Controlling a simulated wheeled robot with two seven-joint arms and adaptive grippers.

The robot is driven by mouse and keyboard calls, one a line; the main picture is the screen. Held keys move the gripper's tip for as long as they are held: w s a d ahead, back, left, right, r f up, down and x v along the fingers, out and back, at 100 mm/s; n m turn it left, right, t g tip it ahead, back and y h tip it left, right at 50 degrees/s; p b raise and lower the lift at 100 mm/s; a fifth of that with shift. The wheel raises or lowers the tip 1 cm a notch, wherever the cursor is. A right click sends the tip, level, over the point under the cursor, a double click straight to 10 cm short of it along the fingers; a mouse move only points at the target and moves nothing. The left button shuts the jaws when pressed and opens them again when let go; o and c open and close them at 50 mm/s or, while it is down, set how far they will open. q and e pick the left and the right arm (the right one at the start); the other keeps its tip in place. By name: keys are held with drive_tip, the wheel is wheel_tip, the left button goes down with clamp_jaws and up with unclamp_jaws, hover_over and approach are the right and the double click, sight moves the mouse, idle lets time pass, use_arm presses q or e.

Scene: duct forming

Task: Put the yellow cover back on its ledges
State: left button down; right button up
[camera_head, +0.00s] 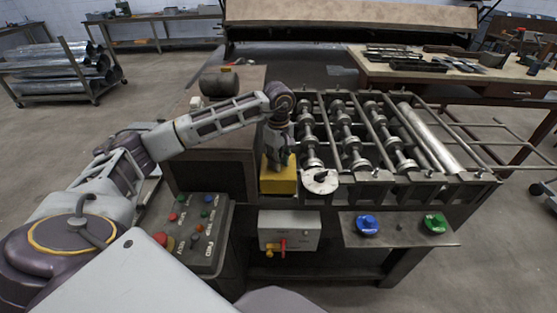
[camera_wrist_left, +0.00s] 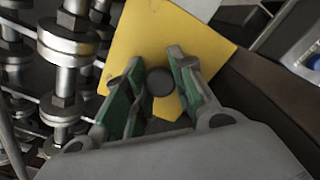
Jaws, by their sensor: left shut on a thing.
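The yellow cover (camera_head: 278,184) is at the left front corner of the roller machine, below my left gripper (camera_head: 279,160). In the left wrist view the cover (camera_wrist_left: 165,30) is a flat yellow plate with a round dark knob (camera_wrist_left: 163,82). The green-padded fingers of my left gripper (camera_wrist_left: 157,60) stand on both sides of the knob, and the gripper is shut on it. The ledges cannot be made out, and I cannot tell whether the cover touches them. My right gripper is not in view.
Shafts with metal rollers (camera_head: 350,140) lie directly right of the cover. A round dial (camera_head: 320,181) sits close to its right. A button panel (camera_head: 196,225) stands to the front left. A grey box with a red handle (camera_head: 290,231) is below.

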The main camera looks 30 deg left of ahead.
use_arm(q)
drive_tip(key=shift+f+b, duration=0.3)
drive_tip(key=shift+f, duration=0.1)
idle(0.4)
drive_tip(key=c, duration=1.1)
unclamp_jaws()
drive_tip(key=o, duration=0.4)
drive_tip(key=shift+r, duration=0.1)
drive_tip(key=shift+r+p, duration=2.3)
drive_tip(key=shift+r, duration=2.1)
